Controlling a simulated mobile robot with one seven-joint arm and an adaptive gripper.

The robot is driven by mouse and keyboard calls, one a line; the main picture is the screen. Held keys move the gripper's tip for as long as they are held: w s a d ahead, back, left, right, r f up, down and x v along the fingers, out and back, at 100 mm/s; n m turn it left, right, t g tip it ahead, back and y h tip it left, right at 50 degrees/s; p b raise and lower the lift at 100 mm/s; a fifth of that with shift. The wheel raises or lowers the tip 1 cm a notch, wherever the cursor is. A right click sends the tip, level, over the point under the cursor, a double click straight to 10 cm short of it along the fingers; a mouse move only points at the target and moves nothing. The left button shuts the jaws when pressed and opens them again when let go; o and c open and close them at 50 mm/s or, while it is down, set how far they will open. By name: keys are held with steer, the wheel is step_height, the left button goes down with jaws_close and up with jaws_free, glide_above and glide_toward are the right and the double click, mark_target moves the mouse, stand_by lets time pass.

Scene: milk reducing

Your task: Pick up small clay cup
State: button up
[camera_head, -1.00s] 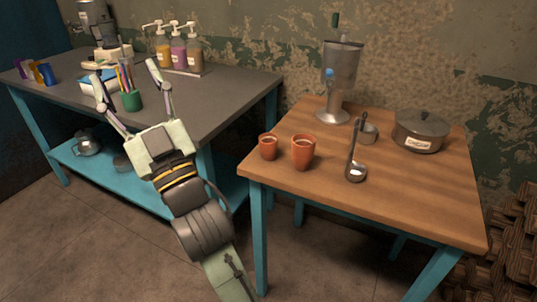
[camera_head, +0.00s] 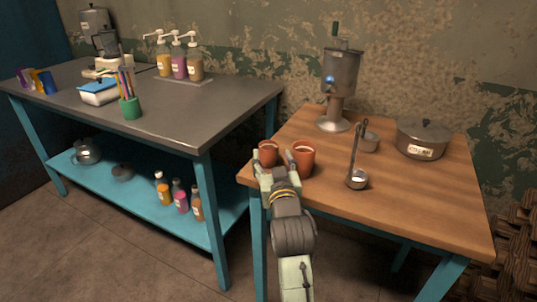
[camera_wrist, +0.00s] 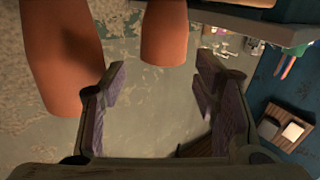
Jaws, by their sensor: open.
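The small clay cup (camera_head: 268,153) stands upright at the near left corner of the wooden table (camera_head: 420,200). A larger clay cup (camera_head: 304,157) stands just to its right. My gripper (camera_head: 272,165) is open at the table's near left corner, its fingers pointing at the small cup. In the wrist view, which looks upside down, the small cup (camera_wrist: 163,38) shows beyond the gap between the open fingers (camera_wrist: 163,80). The larger cup (camera_wrist: 62,60) fills the upper left there, close to one finger. My fingers partly hide the small cup's lower part in the head view.
A grey-topped table (camera_head: 180,110) with bottles and pencils is to the left. The wooden table's front right is clear.

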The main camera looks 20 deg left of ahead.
mark_target(270, 151)
steer(key=p+x, duration=0.1)
steer(key=x, duration=0.4)
steer(key=shift+a+p, duration=0.2)
steer(key=shift+p, duration=0.15)
steer(key=c, duration=0.9)
steer(key=shift+c, duration=0.2)
